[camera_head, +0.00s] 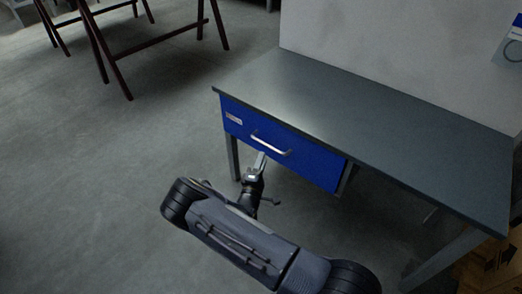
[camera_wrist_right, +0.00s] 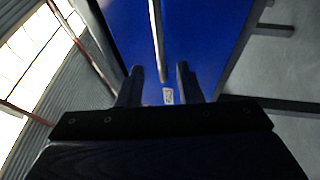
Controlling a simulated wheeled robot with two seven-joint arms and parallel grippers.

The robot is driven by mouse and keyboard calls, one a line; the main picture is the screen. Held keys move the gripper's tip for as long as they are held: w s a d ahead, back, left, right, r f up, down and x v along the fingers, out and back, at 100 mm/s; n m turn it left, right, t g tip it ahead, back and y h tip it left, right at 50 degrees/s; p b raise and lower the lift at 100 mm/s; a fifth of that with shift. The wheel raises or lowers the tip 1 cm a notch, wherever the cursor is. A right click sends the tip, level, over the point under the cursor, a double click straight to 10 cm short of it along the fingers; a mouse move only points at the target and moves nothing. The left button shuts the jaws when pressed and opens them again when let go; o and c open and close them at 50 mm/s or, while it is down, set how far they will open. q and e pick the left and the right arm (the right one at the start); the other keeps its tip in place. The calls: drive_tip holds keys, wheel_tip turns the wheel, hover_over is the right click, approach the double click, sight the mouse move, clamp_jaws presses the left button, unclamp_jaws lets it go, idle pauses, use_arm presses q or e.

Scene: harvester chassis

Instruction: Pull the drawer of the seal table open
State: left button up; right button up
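The seal table (camera_head: 360,105) has a grey top and a blue drawer (camera_head: 310,160) under its left part. The drawer front looks closed, in line under the table edge. A silver bar handle (camera_head: 272,148) sits on the drawer front. My right gripper (camera_head: 261,160) is just in front of the drawer, at the handle. In the right wrist view my right gripper (camera_wrist_right: 160,76) has its two fingers spread apart. The handle bar (camera_wrist_right: 157,38) runs lengthwise, its near end between the fingers with a gap on each side. My left gripper is not in view.
A small white label (camera_head: 234,118) is on the drawer front. Table legs (camera_head: 232,157) stand close beside my right gripper. A cardboard box (camera_head: 492,262) is at the lower right. Dark red trestles (camera_head: 112,75) stand at the back left. The floor left of the table is clear.

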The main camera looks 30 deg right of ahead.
drive_tip(key=b+x, duration=0.1)
drive_tip(key=x, duration=0.5)
drive_tip(key=shift+s+d, duration=0.1)
drive_tip(key=shift+c, duration=0.4)
clamp_jaws()
